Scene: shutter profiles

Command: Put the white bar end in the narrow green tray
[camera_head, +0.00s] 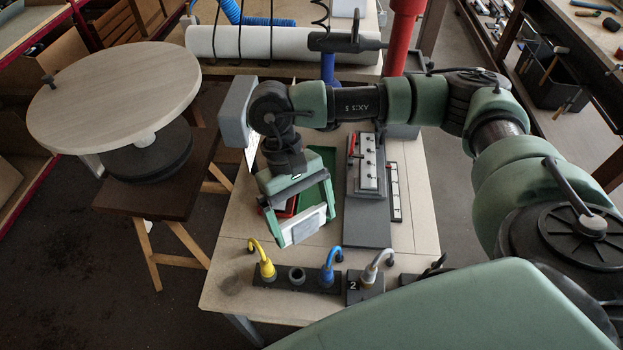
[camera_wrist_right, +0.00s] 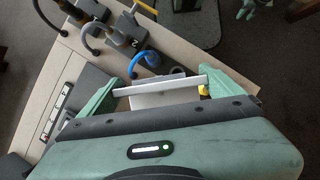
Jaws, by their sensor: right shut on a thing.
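My right gripper (camera_head: 303,216) is shut on the white bar end (camera_head: 304,228), a flat pale piece spanning between its green fingers above the workbench. In the right wrist view the white bar end (camera_wrist_right: 160,87) lies across between the two fingers of my right gripper (camera_wrist_right: 158,90). A green tray (camera_head: 322,158) lies on the bench behind the gripper, partly hidden by my right wrist. The held piece is in front of the tray in the picture. My left gripper is not in view.
A red tray (camera_head: 290,208) shows partly behind the gripper. A grey fixture (camera_head: 367,218) with white profiles stands to the right. Yellow, blue and grey hooked plugs (camera_head: 265,262) line the front edge. A round wooden table top (camera_head: 115,95) stands left.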

